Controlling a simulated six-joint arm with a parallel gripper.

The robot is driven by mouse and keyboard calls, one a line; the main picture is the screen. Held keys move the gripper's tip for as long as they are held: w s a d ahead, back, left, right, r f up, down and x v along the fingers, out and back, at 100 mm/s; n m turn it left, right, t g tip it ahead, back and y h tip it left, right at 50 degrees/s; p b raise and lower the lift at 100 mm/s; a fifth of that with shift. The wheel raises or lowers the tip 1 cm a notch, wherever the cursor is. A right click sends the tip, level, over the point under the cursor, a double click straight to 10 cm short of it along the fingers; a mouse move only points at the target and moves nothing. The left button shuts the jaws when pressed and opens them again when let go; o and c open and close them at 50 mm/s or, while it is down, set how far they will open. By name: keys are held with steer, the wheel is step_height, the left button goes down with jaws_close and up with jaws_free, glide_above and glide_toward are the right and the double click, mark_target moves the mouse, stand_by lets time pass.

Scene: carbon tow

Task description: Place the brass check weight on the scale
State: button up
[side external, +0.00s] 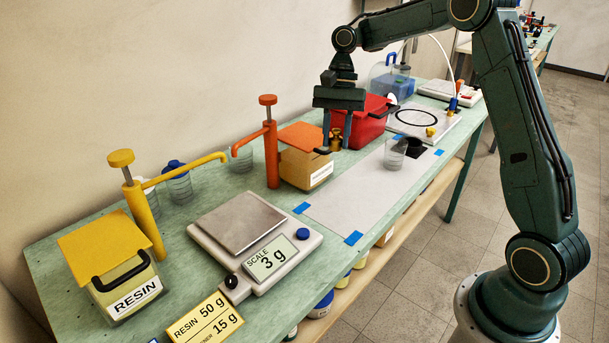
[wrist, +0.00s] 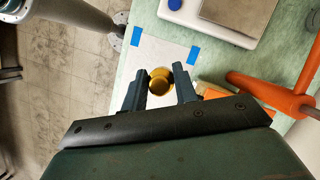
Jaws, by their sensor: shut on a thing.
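The brass check weight (side external: 336,139) is a small gold knobbed cylinder, held between the fingertips of my gripper (side external: 337,142). In the wrist view the brass weight (wrist: 160,78) sits between the two fingers of my gripper (wrist: 161,80), seen from above. The gripper is shut on it and appears to be above the bench, behind the white sheet's middle. The scale (side external: 258,254) stands front left of the gripper, with a bare steel plate (side external: 238,222) and a display reading 3 g. A corner of the scale (wrist: 197,22) shows in the wrist view.
An orange pump (side external: 271,150) and its orange-lidded container (side external: 302,165) stand between gripper and scale. A yellow pump (side external: 143,210) and RESIN container (side external: 110,270) are left of the scale. A red bin (side external: 362,125) is behind the gripper; a clear cup (side external: 394,155) stands right.

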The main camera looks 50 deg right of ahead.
steer(key=w+a+f+n+g+h, duration=0.2)
steer(key=w+a+f+n, duration=0.1)
steer(key=a+n, duration=0.4)
steer(key=shift+a+n, duration=0.3)
steer(key=shift+n, duration=0.5)
steer(key=m+t+y, duration=0.3)
steer(key=m+t, duration=0.1)
steer(key=m, duration=1.1)
glide_above(369, 187)
steer(key=d, duration=0.2)
step_height(369, 187, down, 7)
steer(key=shift+w+a+f, duration=0.1)
steer(key=shift+a+f, duration=0.05)
steer(key=shift+f, duration=1.85)
steer(key=shift+a+f, duration=0.1)
steer(key=shift+f, duration=1.85)
steer(key=shift+f, duration=0.2)
steer(key=o, duration=1.1)
steer(key=shift+r, duration=0.15)
steer(key=shift+v, duration=6.05)
